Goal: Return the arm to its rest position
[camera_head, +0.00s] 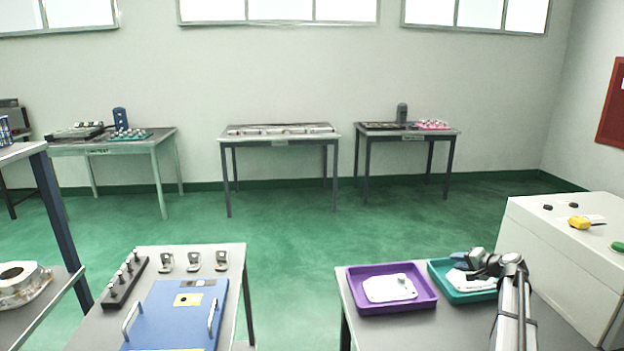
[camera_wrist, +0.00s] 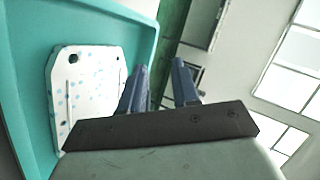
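My gripper (camera_wrist: 160,82) shows two dark blue fingers set apart, with nothing between them in the wrist view. In the head view my gripper (camera_head: 462,257) is at the end of my grey arm, over the back part of a teal tray (camera_head: 487,296). The same tray (camera_wrist: 38,18) fills the left of the wrist view. A white plate-like casting with bluish specks (camera_wrist: 88,92) lies in it, beside the fingers and not held. In the head view my arm and gripper partly hide this casting (camera_head: 470,283).
A purple tray (camera_head: 365,304) with another white casting (camera_head: 389,288) stands left of the teal tray. A white cabinet (camera_head: 565,265) is close on the right. A left table holds a blue plate with handles (camera_head: 176,315). Green floor (camera_head: 300,230) lies open between the tables.

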